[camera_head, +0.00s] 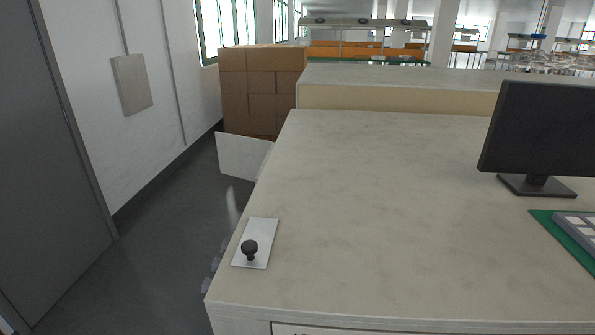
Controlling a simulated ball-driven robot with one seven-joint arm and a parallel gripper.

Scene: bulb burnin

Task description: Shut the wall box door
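A flat grey box or panel (131,84) is on the white wall at the left, with a thin conduit running up from it. Its front looks flat, and I cannot tell whether it is a door. A pale, thin panel (243,155) stands out to the left from the far left side of the counter, tilted in the picture. It looks like an open door leaf, but what it is hinged to is hidden behind the counter edge. My gripper is not in view.
A pale counter (370,190) fills the middle and right. On it are a white plate with a black knob (250,248), a monitor (540,130) and a keypad on a green mat (575,232). Stacked cartons (262,88) stand behind. Grey floor (165,225) is clear at left, beside a dark door (45,170).

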